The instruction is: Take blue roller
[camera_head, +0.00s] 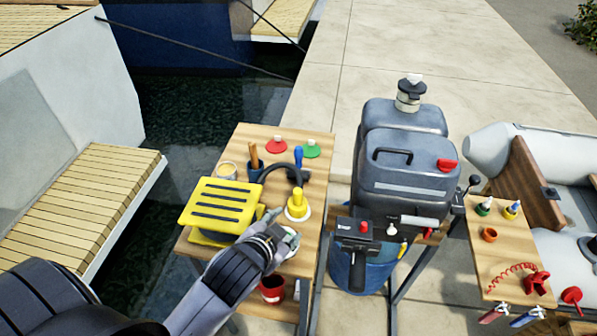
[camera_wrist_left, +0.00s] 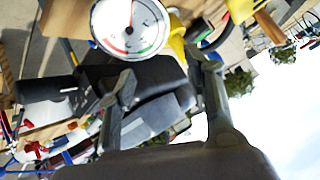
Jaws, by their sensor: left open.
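A slim blue upright item (camera_head: 298,157), which may be the blue roller, stands toward the back of the wooden side table (camera_head: 319,181); it is too small to be sure. My left gripper (camera_head: 277,222) is over the table's front, beside the yellow ribbed box and nearer to me than the blue item. In the left wrist view my left gripper (camera_wrist_left: 165,82) has its two fingers spread with nothing held between them. I cannot pick out the roller for sure in that view. My right gripper is not in view.
A round gauge (camera_wrist_left: 130,28) is close to the wrist. Water lies left.

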